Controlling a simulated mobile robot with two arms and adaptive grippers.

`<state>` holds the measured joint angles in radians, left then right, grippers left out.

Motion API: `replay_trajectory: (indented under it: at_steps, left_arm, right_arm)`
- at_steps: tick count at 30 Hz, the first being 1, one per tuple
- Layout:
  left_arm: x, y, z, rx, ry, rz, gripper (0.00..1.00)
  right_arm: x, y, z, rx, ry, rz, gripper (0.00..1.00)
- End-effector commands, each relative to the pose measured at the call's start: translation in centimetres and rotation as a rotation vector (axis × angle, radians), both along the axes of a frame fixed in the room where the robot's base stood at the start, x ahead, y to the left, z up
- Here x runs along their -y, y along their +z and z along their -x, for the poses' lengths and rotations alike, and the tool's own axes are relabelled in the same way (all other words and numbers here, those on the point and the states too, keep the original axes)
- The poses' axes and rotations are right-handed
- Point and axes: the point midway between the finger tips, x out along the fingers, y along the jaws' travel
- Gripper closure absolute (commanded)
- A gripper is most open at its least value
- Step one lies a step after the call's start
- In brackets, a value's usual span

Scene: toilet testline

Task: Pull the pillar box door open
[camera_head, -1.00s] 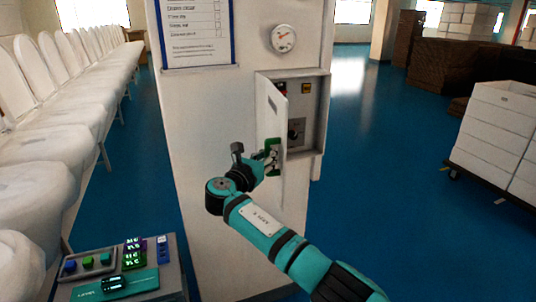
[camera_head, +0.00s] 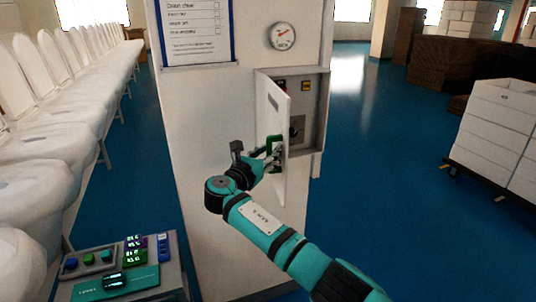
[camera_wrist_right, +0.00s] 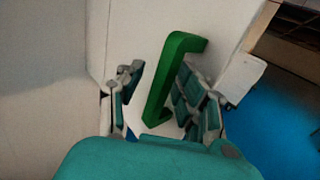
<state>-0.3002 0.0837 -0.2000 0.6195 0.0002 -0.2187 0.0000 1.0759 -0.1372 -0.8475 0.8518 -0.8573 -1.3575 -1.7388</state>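The white pillar box door (camera_head: 272,103) stands partly open on the pillar, hinged at its left side. Its green handle (camera_head: 274,147) shows on the outer face near the free edge; it is also large in the right wrist view (camera_wrist_right: 172,85). My right gripper (camera_head: 265,155) is at the handle. In the wrist view its fingers (camera_wrist_right: 158,95) are spread on both sides of the handle, with a gap on the left and the right finger close to or touching it. My left gripper is out of view.
The box interior (camera_head: 305,110) shows a knob and small coloured parts. A gauge (camera_head: 282,36) and a notice (camera_head: 197,30) are on the pillar. A button console (camera_head: 120,270) stands at lower left, a row of toilets (camera_head: 60,130) behind it. White boxes (camera_head: 495,130) stand at right.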

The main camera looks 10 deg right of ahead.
Motion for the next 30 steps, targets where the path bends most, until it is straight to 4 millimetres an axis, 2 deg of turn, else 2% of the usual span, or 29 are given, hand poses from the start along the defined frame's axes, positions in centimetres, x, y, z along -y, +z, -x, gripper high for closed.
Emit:
replay_trajectory:
  at_steps: [5,12,18,24,30]
  left_arm:
    - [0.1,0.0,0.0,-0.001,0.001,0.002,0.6]
    - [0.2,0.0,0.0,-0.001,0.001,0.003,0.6]
    - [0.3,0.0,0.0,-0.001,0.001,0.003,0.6]
    - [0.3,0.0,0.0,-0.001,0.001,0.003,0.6]
    - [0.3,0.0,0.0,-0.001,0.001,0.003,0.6]
  right_arm:
    - [-1.3,-0.1,1.6,0.0,0.005,-0.002,0.64]
    - [-4.3,-0.1,5.8,0.0,0.004,-0.003,0.64]
    - [-6.4,-0.1,8.5,-0.002,0.003,-0.001,0.64]
    - [-7.1,-0.1,9.6,-0.002,0.001,-0.001,0.64]
    - [-7.1,-0.1,9.7,-0.001,0.001,0.0,0.64]
